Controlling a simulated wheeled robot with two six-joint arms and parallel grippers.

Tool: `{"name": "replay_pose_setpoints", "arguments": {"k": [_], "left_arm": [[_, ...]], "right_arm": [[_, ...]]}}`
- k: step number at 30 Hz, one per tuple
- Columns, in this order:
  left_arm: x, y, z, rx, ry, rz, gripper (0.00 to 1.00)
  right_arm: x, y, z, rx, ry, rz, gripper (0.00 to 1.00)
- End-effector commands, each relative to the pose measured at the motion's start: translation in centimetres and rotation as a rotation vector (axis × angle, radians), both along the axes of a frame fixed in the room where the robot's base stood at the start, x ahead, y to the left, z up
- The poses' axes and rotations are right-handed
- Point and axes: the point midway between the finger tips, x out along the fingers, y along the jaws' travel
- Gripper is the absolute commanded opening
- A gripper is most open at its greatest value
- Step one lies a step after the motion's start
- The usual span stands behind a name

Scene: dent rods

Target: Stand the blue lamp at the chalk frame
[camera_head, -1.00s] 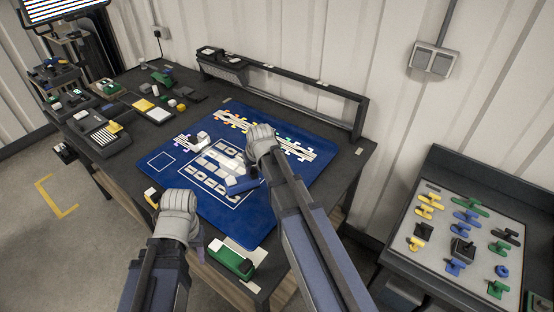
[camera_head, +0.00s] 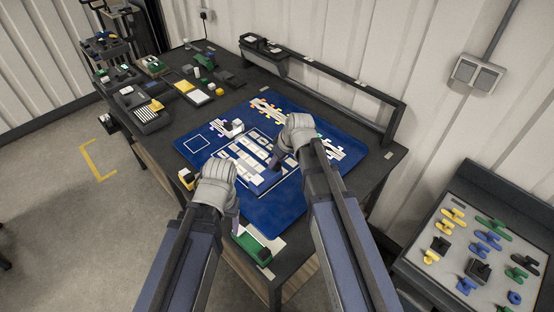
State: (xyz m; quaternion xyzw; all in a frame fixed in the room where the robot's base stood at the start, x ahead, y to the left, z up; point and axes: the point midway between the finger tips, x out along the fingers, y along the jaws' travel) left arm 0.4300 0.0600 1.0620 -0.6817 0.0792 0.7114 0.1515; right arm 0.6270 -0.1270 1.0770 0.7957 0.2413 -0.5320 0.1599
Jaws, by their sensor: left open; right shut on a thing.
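A small blue piece, which looks like the blue lamp (camera_head: 266,182), is beside the fingers of my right gripper (camera_head: 278,162). The gripper is shut on it over the blue mat (camera_head: 275,212); its lower end and any gap to the mat are hard to make out. A thin white square outline, which looks like the chalk frame (camera_head: 197,144), is at the mat's left corner and is empty. My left gripper (camera_head: 232,208) is open at the mat's near left edge, its fingers mostly hidden by the hand.
White printed cells (camera_head: 248,157) and a small white-and-dark item (camera_head: 232,128) are on the mat. A green block (camera_head: 252,244) and a yellow-and-white block (camera_head: 187,178) are at the table's near edge. A tool board (camera_head: 470,250) stands at the right.

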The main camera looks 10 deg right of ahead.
Motion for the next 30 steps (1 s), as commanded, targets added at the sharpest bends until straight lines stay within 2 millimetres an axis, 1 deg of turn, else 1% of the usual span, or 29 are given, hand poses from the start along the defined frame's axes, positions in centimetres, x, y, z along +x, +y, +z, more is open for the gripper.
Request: {"name": "replay_pose_setpoints", "arguments": {"k": [8, 30], "left_arm": [[0.0, 0.0, -2.1, 0.001, 0.000, -0.004, 0.67], [0.0, 0.0, -9.1, 0.001, 0.000, -0.003, 0.67]], "right_arm": [[0.0, 0.0, -2.1, 0.000, 0.000, -0.002, 0.00], [0.0, 0.0, -9.1, 0.000, 0.000, -0.002, 0.00]]}}
